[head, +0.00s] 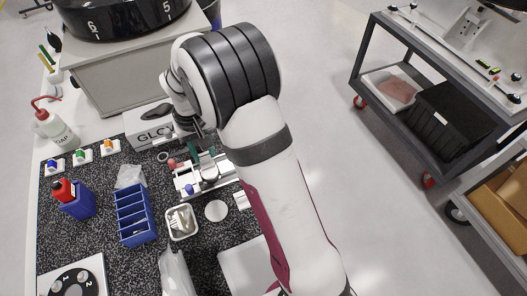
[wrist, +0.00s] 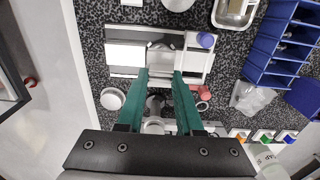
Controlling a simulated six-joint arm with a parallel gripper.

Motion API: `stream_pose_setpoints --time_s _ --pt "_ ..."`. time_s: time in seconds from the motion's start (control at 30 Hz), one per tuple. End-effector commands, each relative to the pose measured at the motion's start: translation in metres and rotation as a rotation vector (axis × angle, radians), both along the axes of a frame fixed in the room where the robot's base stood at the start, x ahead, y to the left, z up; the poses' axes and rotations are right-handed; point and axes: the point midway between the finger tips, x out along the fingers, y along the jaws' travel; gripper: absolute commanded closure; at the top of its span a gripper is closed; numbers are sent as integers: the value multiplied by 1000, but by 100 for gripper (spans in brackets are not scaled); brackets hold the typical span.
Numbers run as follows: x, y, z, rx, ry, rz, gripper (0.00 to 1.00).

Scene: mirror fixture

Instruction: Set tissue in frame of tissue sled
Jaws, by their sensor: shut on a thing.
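The tissue sled (wrist: 195,62) is a white frame with pale panels on the speckled mat. It also shows in the head view (head: 187,181), partly behind my arm. My gripper (wrist: 161,74) has green fingers; the fingertips are at the sled's near edge, a little apart, and it also shows in the head view (head: 196,157).
Left of the sled stand a blue divided bin (head: 134,215) and a crumpled translucent piece (head: 130,176). A metal tray (head: 181,222) and a white round disc (head: 216,211) lie in front. A white box (head: 147,124) stands behind. A red knob (head: 172,163) is close by.

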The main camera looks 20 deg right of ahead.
Motion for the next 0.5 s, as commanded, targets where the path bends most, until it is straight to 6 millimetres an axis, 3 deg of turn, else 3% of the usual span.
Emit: stream_pose_setpoints --time_s 0.03,0.1,0.2,0.5 --pt "5 21 -3 0 0 7 100" --pt "9 43 -6 1 0 4 100" --pt "11 61 -8 1 0 0 100" --pt "11 66 -33 0 1 -2 100"
